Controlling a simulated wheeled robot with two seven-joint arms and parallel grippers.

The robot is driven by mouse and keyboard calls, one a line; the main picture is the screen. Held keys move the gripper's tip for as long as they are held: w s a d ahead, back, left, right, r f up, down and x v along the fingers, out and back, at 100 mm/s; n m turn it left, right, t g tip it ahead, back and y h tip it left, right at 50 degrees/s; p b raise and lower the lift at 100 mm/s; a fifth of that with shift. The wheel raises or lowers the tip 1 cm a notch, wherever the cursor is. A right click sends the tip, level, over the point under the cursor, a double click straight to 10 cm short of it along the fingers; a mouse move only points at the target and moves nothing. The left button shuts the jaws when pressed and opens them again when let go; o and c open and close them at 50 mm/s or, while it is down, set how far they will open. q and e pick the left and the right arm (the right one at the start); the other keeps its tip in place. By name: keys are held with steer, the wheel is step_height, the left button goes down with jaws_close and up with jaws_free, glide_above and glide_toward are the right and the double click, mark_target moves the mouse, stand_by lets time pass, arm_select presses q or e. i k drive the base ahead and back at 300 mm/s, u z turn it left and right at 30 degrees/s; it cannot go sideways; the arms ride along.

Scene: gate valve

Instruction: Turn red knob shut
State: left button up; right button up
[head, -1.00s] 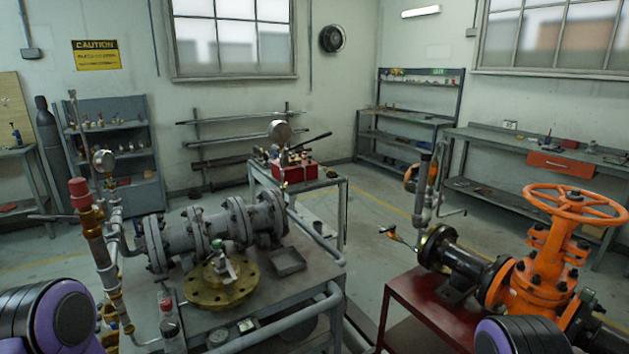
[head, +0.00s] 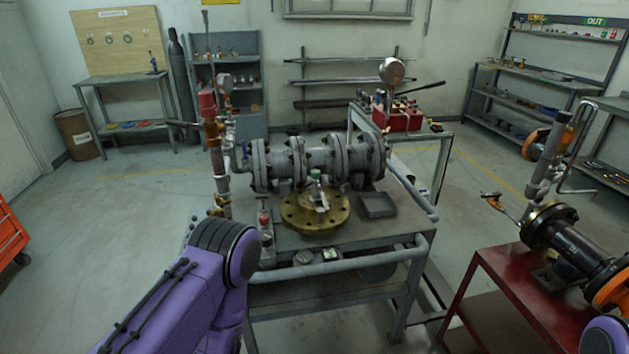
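A red cylindrical knob or cap (head: 207,103) tops a copper-coloured upright pipe (head: 214,140) at the left end of the grey flanged pipe (head: 315,160). A smaller red-topped fitting (head: 265,218) stands lower, near the table's left front corner. I cannot tell for sure which of them is the task's red knob. The purple and black arm at the lower left is mine, and its gripper is not in view. Only a bit of my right arm shows at the lower right corner. Its gripper is not in view either.
The grey pipe rests on a metal table (head: 345,236) with a brass flange (head: 315,212) and a small tray (head: 376,206). A red bench (head: 500,290) with a black and orange pipe stands at the right. The floor left of the table is clear.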

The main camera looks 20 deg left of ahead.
mark_target(265, 219)
steer(key=u, duration=0.85)
steer(key=i, duration=0.5)
steer(key=z, duration=0.85)
